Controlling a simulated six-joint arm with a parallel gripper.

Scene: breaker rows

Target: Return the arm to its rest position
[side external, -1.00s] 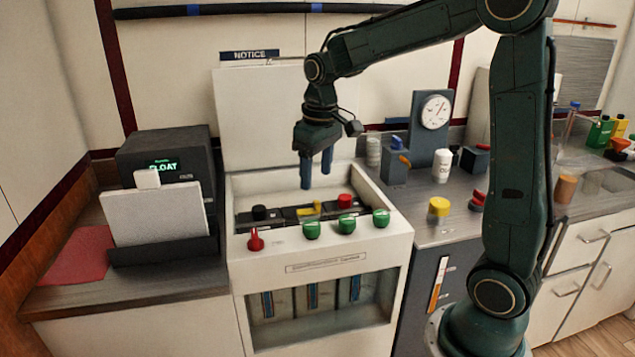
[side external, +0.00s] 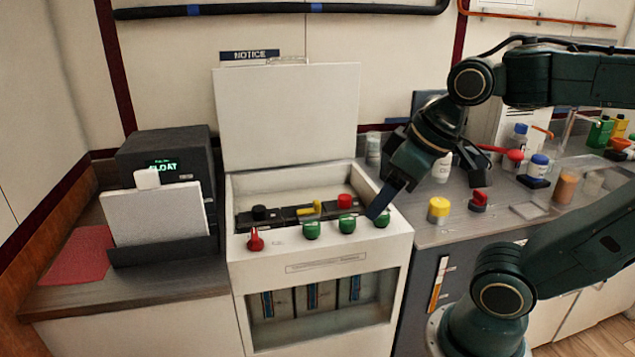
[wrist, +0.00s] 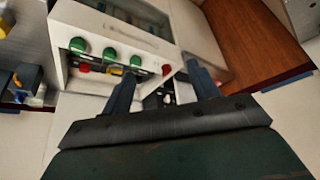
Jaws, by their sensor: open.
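My gripper (side external: 382,200) is tilted and empty, over the right front corner of the white breaker cabinet (side external: 300,248). In the wrist view, its two blue fingers (wrist: 163,88) are spread apart with nothing held between them. In the side view one finger overlaps the rightmost green knob (side external: 382,219); I cannot tell whether they touch. The cabinet's lid (side external: 290,115) stands open. Inside are a black knob (side external: 259,212), a yellow handle (side external: 317,206) and a red knob (side external: 344,201). A red switch (side external: 255,241) and several green knobs line the front.
To the right, a yellow-capped jar (side external: 438,210), a red-topped item (side external: 478,200) and a blue-capped bottle (side external: 537,166) stand on the counter near my arm. A FLOAT display unit (side external: 165,150) is at the left. Space above the cabinet's left half is clear.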

